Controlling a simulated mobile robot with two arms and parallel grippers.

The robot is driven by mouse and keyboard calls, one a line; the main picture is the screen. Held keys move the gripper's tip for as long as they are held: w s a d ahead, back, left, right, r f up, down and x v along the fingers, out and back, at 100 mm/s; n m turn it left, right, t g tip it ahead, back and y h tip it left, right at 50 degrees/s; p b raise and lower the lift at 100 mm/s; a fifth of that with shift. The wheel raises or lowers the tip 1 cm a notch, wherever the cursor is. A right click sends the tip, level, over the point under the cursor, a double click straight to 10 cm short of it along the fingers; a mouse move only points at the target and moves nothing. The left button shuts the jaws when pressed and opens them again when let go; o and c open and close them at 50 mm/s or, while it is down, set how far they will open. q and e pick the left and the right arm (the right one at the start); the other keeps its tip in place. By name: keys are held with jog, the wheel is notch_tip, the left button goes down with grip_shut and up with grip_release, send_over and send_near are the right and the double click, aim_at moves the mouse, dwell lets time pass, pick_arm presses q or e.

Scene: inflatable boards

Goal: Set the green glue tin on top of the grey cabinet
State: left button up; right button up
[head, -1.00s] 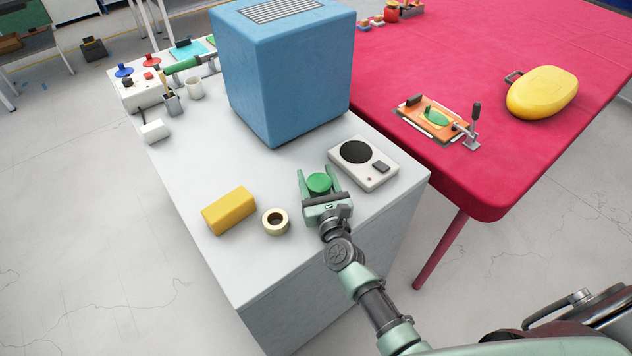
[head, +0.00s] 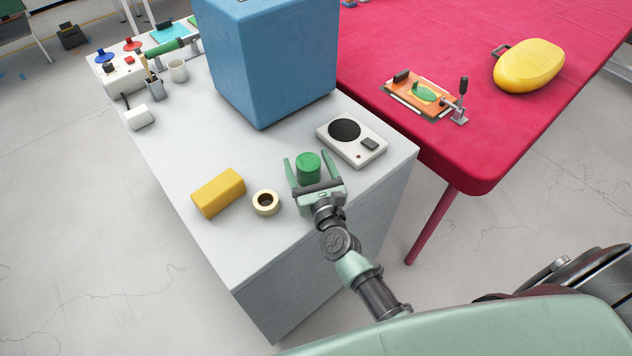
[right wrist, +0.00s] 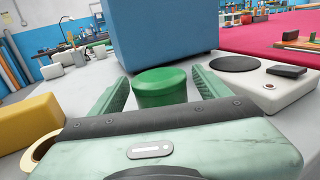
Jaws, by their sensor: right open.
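The green glue tin (head: 308,168) stands upright on the pale grey top of the grey cabinet (head: 190,150), near its front right part. My right gripper (head: 306,157) is open, low over the top, with one finger on each side of the tin. In the right wrist view the tin (right wrist: 160,87) stands between the two spread fingers, with visible gaps on both sides. Its lower part is hidden behind the gripper body. My left gripper is not in view.
A white scale-like device (head: 352,141) lies right of the tin, a tape roll (head: 265,203) and yellow block (head: 218,193) left. A large blue box (head: 270,65) stands behind. A red table (head: 440,60) adjoins on the right. The cabinet top's left middle is clear.

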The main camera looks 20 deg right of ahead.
aim_at(312, 174)
jog(key=s+b, duration=0.1)
jog(key=s, duration=0.7)
jog(key=shift+s+a, duration=0.2)
jog(key=shift+s+b, duration=0.3)
jog(key=shift+s, duration=0.2)
